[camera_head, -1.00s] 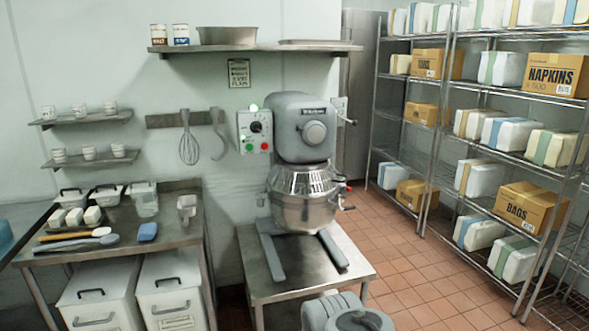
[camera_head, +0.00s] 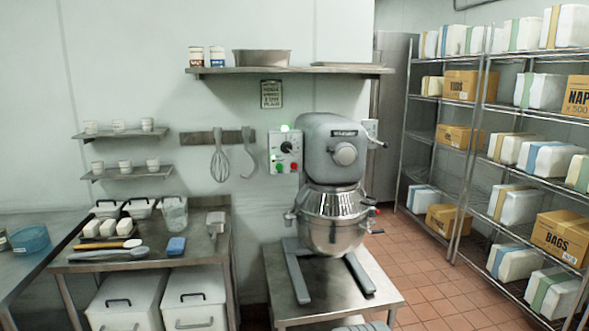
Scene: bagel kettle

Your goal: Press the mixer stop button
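The grey stand mixer (camera_head: 337,150) stands on a low steel table (camera_head: 283,299), with its metal bowl (camera_head: 333,232) under the head. Its control box (camera_head: 286,150) is on the left side of the mixer head, by the wall. The box carries a dark dial (camera_head: 286,147), a green button (camera_head: 279,168) at lower left and a red button (camera_head: 293,167) at lower right. A green lamp (camera_head: 285,128) glows on top. My gripper is not in view; only a grey piece of my arm shows at the bottom edge, well below the control box.
A wall shelf (camera_head: 290,71) hangs above the mixer. A whisk (camera_head: 220,164) and a hook (camera_head: 249,155) hang left of the control box. A worktable (camera_head: 200,250) with tubs stands at left. Wire racks (camera_head: 470,150) with boxes stand at right. Tiled floor (camera_head: 420,260) is clear between.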

